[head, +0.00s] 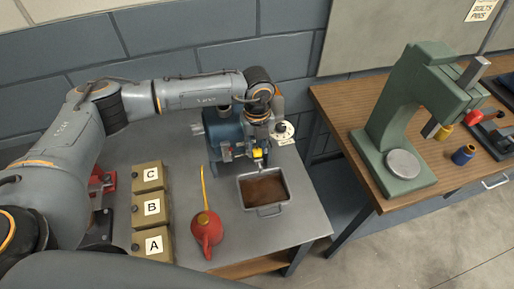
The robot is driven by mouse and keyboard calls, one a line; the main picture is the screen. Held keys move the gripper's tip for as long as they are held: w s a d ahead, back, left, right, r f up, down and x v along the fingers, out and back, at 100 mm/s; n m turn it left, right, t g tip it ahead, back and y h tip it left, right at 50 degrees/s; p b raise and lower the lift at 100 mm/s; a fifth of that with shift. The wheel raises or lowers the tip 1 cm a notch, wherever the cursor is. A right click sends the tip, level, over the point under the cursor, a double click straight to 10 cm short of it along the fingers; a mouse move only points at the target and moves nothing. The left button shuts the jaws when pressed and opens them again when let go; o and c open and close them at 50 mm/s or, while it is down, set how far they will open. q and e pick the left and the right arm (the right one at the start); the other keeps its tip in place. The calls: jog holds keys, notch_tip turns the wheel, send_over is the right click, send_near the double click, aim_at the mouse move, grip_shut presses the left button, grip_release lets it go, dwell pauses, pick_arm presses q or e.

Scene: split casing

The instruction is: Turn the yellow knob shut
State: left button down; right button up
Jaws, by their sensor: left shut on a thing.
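The yellow knob (257,153) sits low on the front of a blue machine (222,133) at the back of the grey metal table. My left arm reaches in from the left above the table, and my left gripper (257,140) points down at the knob. The gripper is shut on the yellow knob, with its fingers small and partly hidden against the machine. A metal pan (264,208) with brown contents stands on the table just below the knob. My right gripper is not in view.
Boxes marked C (151,175), B (151,207) and A (153,244) line the table's left side. A red oil can (207,228) with a long yellow spout stands left of the pan. A wooden bench (341,106) with a green press (414,110) is at right.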

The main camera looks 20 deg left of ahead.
aim_at(258, 151)
pick_arm(q)
jog(key=m+b, duration=0.7)
jog(key=b, duration=0.2)
jog(key=shift+f, duration=0.2)
jog(key=shift+r+m+b, duration=0.25)
jog(key=shift+m+b, duration=0.8)
jog(key=shift+m, duration=0.35)
jog(key=c, duration=1)
grip_release()
jog(key=shift+d, duration=0.15)
jog(key=shift+r, duration=4.05)
